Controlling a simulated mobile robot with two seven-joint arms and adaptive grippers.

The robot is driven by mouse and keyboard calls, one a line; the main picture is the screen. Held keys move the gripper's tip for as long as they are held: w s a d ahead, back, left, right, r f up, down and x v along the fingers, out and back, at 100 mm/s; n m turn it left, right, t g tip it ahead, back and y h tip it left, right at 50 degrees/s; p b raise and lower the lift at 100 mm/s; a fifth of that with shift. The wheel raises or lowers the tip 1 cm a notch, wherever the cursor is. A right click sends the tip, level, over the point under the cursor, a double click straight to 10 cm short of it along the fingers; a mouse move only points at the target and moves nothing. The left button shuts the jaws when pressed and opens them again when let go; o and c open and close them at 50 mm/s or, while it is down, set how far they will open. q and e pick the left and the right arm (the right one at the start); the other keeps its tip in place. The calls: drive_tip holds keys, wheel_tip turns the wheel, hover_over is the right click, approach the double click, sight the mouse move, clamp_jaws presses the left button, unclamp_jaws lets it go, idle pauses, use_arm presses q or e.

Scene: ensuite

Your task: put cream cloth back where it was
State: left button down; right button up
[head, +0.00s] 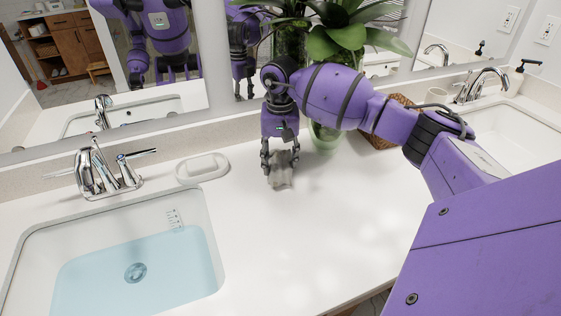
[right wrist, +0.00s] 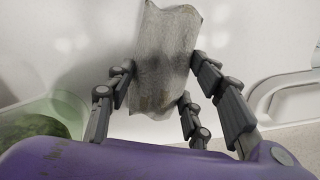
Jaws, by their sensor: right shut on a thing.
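The cream cloth (head: 281,178) looks greyish with darker stains and hangs below my right gripper (head: 280,158) over the counter between the two basins. My right gripper points down and is shut on the cloth. In the right wrist view, the cloth (right wrist: 168,45) sits between the fingers of my gripper (right wrist: 160,80). I cannot tell whether its lower end touches the counter. My left gripper is not in view.
A basin holding bluish water (head: 110,270) is at the left, with a chrome tap (head: 97,170) behind it. A white soap dish (head: 203,167) lies beside it. A green glass vase (head: 325,138) and a wicker box (head: 376,137) stand behind my right arm. The front-middle counter (head: 285,245) is clear.

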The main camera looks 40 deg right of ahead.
sight(280, 160)
drive_tip(key=shift+f, duration=0.6)
drive_tip(key=shift+f, duration=0.15)
drive_tip(key=o, duration=1)
wheel_tip(280, 160, up, 12)
drive_tip(key=shift+r+b, duration=0.15)
drive_tip(key=shift+b, duration=0.25)
